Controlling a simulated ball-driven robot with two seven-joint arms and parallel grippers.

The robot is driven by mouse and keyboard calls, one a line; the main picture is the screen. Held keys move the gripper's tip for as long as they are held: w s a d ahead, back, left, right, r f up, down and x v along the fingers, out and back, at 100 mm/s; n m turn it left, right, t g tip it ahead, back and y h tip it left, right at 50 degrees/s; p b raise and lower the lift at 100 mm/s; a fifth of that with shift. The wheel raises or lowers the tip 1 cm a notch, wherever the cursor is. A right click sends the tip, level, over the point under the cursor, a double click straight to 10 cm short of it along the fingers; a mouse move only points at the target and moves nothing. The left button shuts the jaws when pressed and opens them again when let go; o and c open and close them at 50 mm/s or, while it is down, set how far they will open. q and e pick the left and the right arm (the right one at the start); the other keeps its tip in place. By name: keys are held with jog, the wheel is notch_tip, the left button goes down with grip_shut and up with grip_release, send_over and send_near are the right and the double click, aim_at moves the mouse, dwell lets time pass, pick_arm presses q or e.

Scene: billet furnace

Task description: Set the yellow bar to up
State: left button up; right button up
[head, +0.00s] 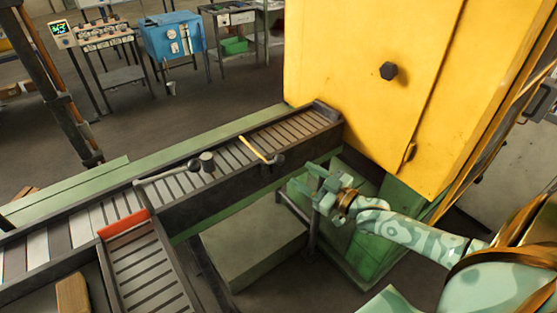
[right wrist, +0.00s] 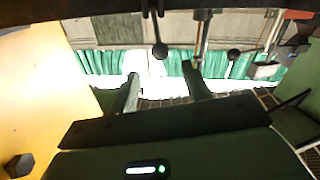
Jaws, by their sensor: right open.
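The yellow bar (head: 253,148) is a thin lever on the near side rail of the roller conveyor. It leans up and to the left from a dark mount at the rail. My right gripper (head: 312,181) is open and empty, to the right of the bar's mount and apart from it, in front of the yellow cabinet. In the right wrist view its two fingers (right wrist: 161,86) stand apart with nothing held between them. I cannot pick out the yellow bar for sure in that view. My left gripper is not in view.
A grey bar (head: 165,175) with a dark knob (head: 207,161) lies over the conveyor (head: 100,212) farther left. The big yellow cabinet (head: 350,75) closes off the conveyor's right end. A red-edged side chute (head: 124,226) joins at lower left.

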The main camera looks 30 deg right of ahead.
aim_at(280, 160)
jog(key=b+x, duration=0.1)
jog(key=x, duration=0.9)
jog(key=shift+f, duration=0.15)
jog(key=shift+c, duration=0.2)
grip_shut()
